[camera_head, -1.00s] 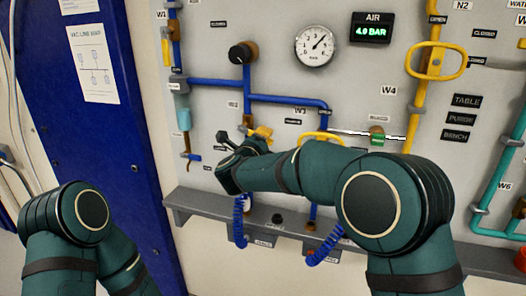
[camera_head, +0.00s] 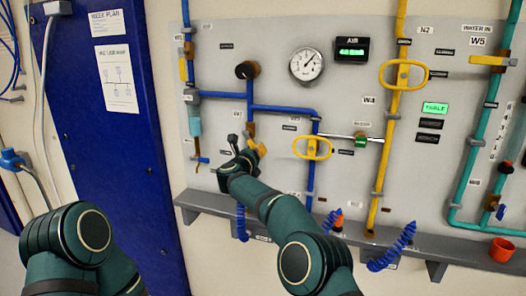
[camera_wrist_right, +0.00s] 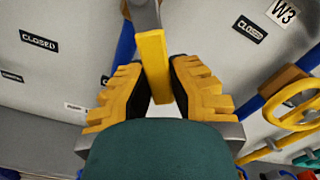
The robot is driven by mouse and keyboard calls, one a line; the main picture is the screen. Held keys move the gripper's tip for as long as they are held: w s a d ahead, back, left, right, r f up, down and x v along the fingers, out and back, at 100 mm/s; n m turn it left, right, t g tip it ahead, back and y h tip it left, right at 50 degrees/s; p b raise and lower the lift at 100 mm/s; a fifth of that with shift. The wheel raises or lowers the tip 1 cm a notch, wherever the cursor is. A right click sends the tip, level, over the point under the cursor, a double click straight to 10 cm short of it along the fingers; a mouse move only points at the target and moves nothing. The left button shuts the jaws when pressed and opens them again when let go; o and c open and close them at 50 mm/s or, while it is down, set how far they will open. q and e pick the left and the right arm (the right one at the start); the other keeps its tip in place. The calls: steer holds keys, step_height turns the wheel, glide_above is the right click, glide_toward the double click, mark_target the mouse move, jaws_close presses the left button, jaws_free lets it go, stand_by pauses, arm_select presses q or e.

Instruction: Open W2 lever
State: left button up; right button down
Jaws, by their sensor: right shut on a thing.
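The W2 lever is a flat yellow handle (camera_wrist_right: 153,62) on a grey stem, seen in the right wrist view. My right gripper (camera_wrist_right: 158,88) has its yellow-padded fingers on either side of the lever and is shut on it. In the head view my right gripper (camera_head: 245,150) is at the panel below the W2 label and the blue pipe, and it hides most of the valve. A CLOSED plate (camera_wrist_right: 38,40) shows left of the lever in the wrist view. My left gripper is out of view; only part of my left arm shows at the lower left.
A yellow round-handled valve (camera_head: 313,148) sits right of my gripper by W3. A larger yellow handle (camera_head: 402,75) is further right. A grey ledge (camera_head: 340,236) with coiled blue hoses runs below. A blue door (camera_head: 100,150) stands at left.

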steer(key=shift+w+a+f+m, duration=0.2)
steer(key=shift+a+f+m, duration=0.25)
steer(key=shift+m, duration=0.55)
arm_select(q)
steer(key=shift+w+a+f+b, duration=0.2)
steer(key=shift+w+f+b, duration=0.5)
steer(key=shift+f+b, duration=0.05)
arm_select(e)
steer(key=shift+w+a+f+m, duration=0.15)
steer(key=shift+a+m, duration=0.3)
steer(key=shift+m, duration=0.35)
steer(key=shift+w+a+r+m, duration=0.15)
steer(key=shift+a+m, duration=0.3)
steer(key=shift+m, duration=0.35)
steer(key=shift+w+a+f+m, duration=0.15)
steer(key=shift+a+m, duration=0.3)
steer(key=shift+m, duration=0.35)
steer(key=c, duration=0.9)
jaws_free()
steer(key=shift+a, duration=0.1)
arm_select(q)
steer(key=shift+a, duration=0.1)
arm_select(e)
steer(key=shift+o, duration=0.2)
steer(key=shift+s+a, duration=0.1)
